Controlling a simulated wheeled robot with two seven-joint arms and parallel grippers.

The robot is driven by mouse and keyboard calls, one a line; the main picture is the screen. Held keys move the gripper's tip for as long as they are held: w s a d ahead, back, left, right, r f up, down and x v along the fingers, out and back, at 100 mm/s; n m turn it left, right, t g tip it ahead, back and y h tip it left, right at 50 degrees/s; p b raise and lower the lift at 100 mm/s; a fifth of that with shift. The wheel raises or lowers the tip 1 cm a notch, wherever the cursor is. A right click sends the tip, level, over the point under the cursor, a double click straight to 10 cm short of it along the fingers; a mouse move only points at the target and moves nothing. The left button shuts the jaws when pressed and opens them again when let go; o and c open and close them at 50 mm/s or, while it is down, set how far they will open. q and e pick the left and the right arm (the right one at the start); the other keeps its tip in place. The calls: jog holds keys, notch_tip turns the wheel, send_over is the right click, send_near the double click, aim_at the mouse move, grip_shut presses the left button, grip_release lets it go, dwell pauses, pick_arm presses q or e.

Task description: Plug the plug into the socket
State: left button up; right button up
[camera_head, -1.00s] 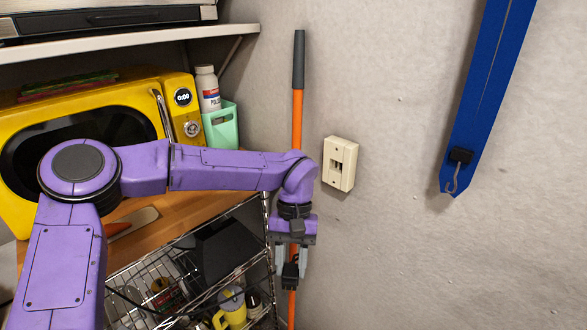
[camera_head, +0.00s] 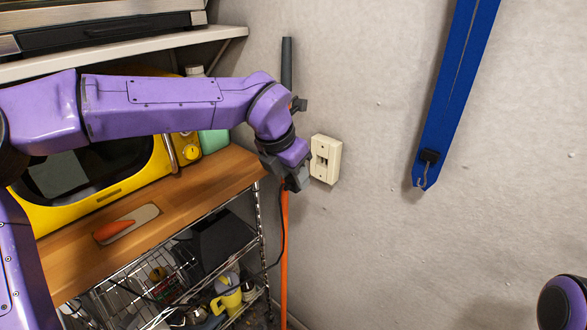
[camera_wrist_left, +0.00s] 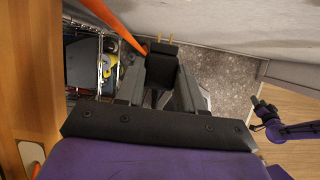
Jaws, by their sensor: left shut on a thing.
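The cream socket (camera_head: 325,159) is fixed to the grey wall; its slots face out. My left gripper (camera_head: 297,180) is just to the left of the socket's lower edge. In the left wrist view it is shut on the black plug (camera_wrist_left: 162,68), between its two fingers. Two brass prongs stick out of the plug towards the wall, with nothing around them. The plug is mostly hidden behind the gripper in the head view. A purple arm with a dark end, seemingly my right gripper (camera_wrist_left: 264,113), shows small at the right of the wrist view; its jaws are unclear.
An orange pole (camera_head: 284,240) with a dark grip leans on the wall close by my left gripper. A wooden-topped wire rack (camera_head: 215,186) with a yellow microwave (camera_head: 35,205) stands left. A blue strap (camera_head: 450,90) hangs right of the socket. The wall below the socket is clear.

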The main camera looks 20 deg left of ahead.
pick_arm(q)
jog(key=shift+w+r, duration=0.1)
jog(key=shift+w, duration=0.4)
jog(key=w+p, duration=0.1)
jog(key=w, duration=0.1)
jog(key=w+d+p, duration=0.1)
jog(key=shift+w+d, duration=0.2)
jog(key=shift+w, duration=0.2)
dwell(1.2)
jog(key=shift+w+d+p, duration=0.25)
jog(key=shift+w+p, duration=0.35)
jog(key=shift+w, duration=0.05)
jog(key=shift+w+d+p, duration=0.25)
jog(key=shift+w+p, duration=0.35)
dwell(0.5)
jog(key=o, duration=1.2)
jog(key=shift+o, duration=0.2)
